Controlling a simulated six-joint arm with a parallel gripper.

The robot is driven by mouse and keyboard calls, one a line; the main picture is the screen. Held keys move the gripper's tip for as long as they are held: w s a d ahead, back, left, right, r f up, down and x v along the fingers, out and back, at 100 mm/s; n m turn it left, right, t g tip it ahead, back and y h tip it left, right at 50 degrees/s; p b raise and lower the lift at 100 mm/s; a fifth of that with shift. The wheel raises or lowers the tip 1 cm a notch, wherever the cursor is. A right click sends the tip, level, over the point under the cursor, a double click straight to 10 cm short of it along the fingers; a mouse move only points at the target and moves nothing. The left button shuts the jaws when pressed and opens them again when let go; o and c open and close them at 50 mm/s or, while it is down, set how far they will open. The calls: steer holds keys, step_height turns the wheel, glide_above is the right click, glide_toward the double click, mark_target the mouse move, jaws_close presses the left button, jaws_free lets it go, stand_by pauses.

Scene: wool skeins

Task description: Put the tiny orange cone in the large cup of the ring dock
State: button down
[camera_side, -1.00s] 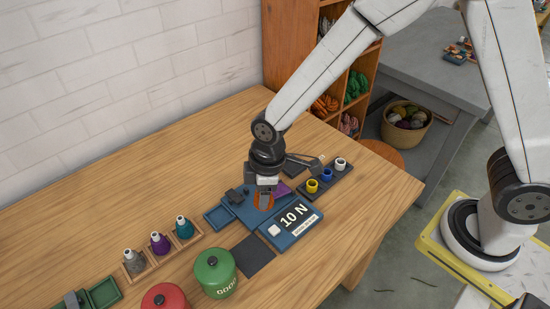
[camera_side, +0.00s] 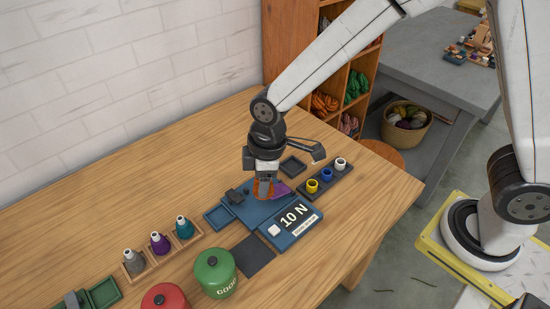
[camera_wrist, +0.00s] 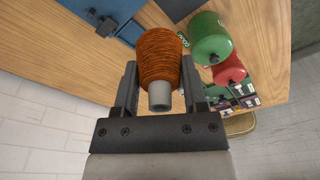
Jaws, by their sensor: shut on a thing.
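The orange wool cone (camera_wrist: 160,60) is between my gripper's two fingers (camera_wrist: 158,85) in the wrist view, its grey tip towards the camera. My gripper is shut on the cone. A dark tray (camera_side: 342,178) at right carries a yellow, a blue and a white cup-like piece. I cannot tell for sure which piece is the ring dock or its large cup.
A wooden rack (camera_side: 159,265) holds grey, purple and teal cones at the left. A green canister (camera_side: 215,274) and a red canister (camera_side: 165,299) stand at the front. A dark flat mat (camera_side: 253,255) lies between the green canister and the blue device. The table's back left is clear.

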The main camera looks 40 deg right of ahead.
steer(key=shift+w, duration=0.1)
steer(key=w+d+f+m, duration=0.2)
steer(key=w+d, duration=0.4)
steer(key=d, duration=0.5)
steer(key=w+d+f+m, duration=0.3)
steer(key=w+d+f, duration=0.2)
steer(key=d, duration=0.6)
steer(key=shift+w+d+f+h, duration=0.25)
steer(key=shift+w+f+h, duration=0.05)
steer(key=shift+w, duration=0.65)
steer(key=shift+f, duration=0.1)
steer(key=shift+f, duration=3.45)
steer(key=shift+f, duration=1.65)
steer(key=shift+c, duration=0.3)
jaws_free()
steer(key=shift+o, duration=0.3)
